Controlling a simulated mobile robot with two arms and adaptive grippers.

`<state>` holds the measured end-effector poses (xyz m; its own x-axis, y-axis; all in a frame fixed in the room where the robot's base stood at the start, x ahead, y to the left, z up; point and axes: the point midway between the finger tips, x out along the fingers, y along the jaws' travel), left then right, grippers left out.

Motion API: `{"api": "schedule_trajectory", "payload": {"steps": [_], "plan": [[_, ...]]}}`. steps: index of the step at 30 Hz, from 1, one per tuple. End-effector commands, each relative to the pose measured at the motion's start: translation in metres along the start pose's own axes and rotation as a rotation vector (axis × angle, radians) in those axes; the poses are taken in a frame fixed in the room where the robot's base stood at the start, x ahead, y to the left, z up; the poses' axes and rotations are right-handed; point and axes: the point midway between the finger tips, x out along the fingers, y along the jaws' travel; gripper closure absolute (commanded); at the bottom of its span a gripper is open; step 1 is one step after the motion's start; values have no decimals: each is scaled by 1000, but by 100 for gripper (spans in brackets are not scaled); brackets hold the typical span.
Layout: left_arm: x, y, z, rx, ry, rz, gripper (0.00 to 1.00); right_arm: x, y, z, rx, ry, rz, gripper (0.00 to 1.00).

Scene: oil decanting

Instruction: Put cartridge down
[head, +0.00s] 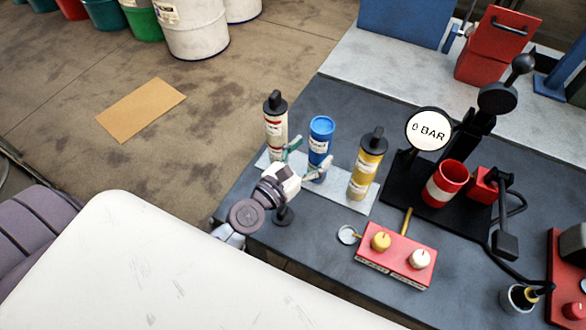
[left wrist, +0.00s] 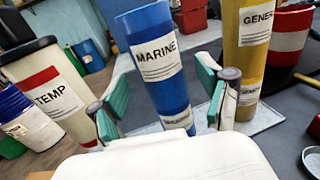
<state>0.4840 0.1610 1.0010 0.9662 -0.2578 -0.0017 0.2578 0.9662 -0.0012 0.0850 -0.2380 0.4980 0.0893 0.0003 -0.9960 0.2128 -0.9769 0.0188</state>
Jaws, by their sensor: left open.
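The blue cartridge (head: 321,140), labelled MARINE, stands upright on a light grey plate (head: 362,200) on the dark workbench. A white cartridge with a red band (head: 275,127) stands to its left and a yellow cartridge (head: 367,167) to its right. My left gripper (head: 306,158) is open, with its green-padded fingers on either side of the blue cartridge. In the left wrist view the blue cartridge (left wrist: 158,65) stands beyond and between the open fingers (left wrist: 170,105); I cannot tell whether a pad touches it. My right gripper is not in view.
A gauge reading 0 BAR (head: 428,129), a red cup-like holder (head: 446,184) and a red box with two knobs (head: 396,254) stand right of the cartridges. A small black-topped object (head: 284,216) is close below my left gripper. Drums (head: 192,28) stand on the floor behind.

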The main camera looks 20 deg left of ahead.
Motion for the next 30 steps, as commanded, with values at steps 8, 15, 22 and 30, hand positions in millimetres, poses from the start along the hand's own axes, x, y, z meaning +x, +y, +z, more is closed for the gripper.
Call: {"api": "schedule_trajectory", "payload": {"steps": [8,15,22,30], "plan": [[-59,0,-5,3,2,-2,23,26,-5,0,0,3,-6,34],[-81,0,-2,2,0,-1,23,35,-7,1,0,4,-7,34],[-82,0,0,2,-1,0,23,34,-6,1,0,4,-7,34],[-82,0,0,2,-1,0,23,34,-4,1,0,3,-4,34]]}}
